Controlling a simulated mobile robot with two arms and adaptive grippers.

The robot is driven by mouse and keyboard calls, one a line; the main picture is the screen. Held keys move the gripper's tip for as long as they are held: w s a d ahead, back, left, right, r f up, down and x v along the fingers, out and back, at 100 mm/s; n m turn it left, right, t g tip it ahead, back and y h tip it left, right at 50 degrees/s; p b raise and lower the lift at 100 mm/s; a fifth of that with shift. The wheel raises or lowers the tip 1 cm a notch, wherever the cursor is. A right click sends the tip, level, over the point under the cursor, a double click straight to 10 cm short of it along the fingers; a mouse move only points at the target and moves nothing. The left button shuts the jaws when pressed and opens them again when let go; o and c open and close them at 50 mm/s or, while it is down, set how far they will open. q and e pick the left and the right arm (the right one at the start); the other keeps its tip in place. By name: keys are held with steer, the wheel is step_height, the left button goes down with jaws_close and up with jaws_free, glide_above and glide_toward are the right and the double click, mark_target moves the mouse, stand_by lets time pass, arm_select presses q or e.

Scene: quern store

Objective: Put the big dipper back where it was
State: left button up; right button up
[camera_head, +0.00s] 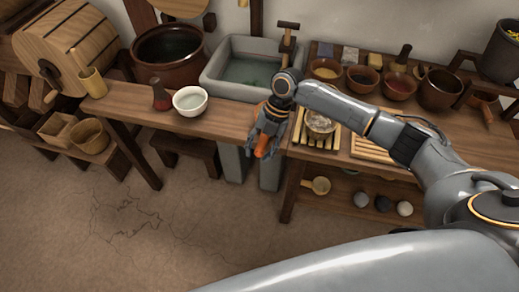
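A large wooden dipper (92,82) with a cup and a long handle stands at the left end of the bench. A smaller wooden dipper (320,185) lies on the lower shelf. I cannot tell for sure which one the task means. My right gripper (264,142) points down in front of the stone basin, over the gap between the two benches. Its dark fingers are closed around an orange-brown piece, like a handle; the rest of that piece is hidden. My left gripper is not in view.
A stone basin (223,88) with water, a brown vat (170,72), a white bowl (190,101) and a dark red bottle (160,96) stand at the left. A glass pot (320,124) on a slatted tray and several small bowls stand right. The floor (150,235) is clear in front.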

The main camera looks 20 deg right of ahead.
steer(key=shift+r, duration=0.1)
steer(key=b+v, duration=0.1)
steer(key=v, duration=1.1)
stand_by(1.1)
